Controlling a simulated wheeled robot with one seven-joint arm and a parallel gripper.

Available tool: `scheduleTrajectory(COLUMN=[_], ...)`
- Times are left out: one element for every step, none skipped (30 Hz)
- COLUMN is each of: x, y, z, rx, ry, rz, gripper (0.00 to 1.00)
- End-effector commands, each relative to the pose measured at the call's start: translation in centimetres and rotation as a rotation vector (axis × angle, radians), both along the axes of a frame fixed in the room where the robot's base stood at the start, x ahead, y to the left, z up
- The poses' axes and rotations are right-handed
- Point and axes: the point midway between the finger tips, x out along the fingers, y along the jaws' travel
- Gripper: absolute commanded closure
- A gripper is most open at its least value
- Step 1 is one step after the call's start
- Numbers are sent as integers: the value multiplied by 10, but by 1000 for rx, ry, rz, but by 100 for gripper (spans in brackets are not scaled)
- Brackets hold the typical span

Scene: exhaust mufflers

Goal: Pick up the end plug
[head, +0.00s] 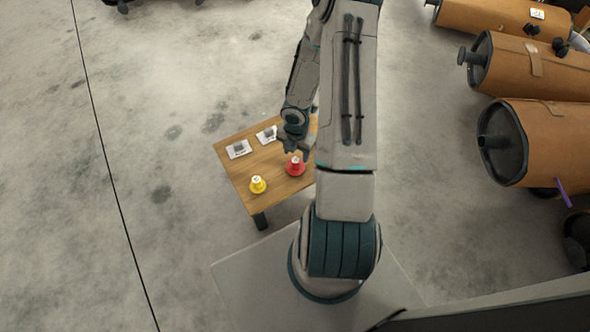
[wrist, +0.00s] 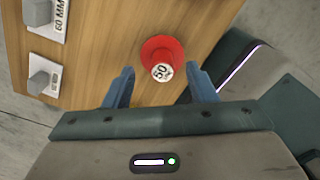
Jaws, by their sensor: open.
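A red end plug (head: 295,166) stands on a small wooden table (head: 277,189). In the wrist view the red plug (wrist: 161,58) has a white top marked 50 and lies just beyond the fingertips, between their lines. A yellow end plug (head: 257,184) stands on the same table, to the left of the red one in the head view. My gripper (head: 293,151) hangs over the table by the red plug.
Two white cards with grey blocks lie at the table's far edge, one on the left (head: 239,149) and one beside it (head: 267,134). Brown wrapped mufflers (head: 545,140) lie at the right. The concrete floor left of the table is clear.

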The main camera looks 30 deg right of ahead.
Motion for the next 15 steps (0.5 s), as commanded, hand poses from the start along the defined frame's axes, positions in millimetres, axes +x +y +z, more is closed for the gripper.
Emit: scheduleTrajectory(x=[-1, -1, -2, -2, -3, -3, -4, -4, -5, -6, -6, -5, -5, -5, -5], y=[1, 1, 1, 2, 2, 3, 3, 4, 4, 5, 4, 4, 4, 4, 4], z=[-4, -7, -10, -14, -17, -21, -25, -28, -33, -36, -40, -45, -47, -49, -51], rx=[0, 0, 0, 0, 0, 0, -1, -1, -1, -1, 0, -1, -1, -1, 0], ry=[0, 1, 1, 1, 1, 1, 1, 1, 1, 1, 1, 1, 1, 1, 0], rz=[0, 0, 0, 0, 0, 2, 2, 2, 2, 2, 1, 1, 0, 0, 0], gripper=[49, 49, 49, 49, 49, 49, 49, 49, 49, 49, 49, 49, 49, 49, 49])
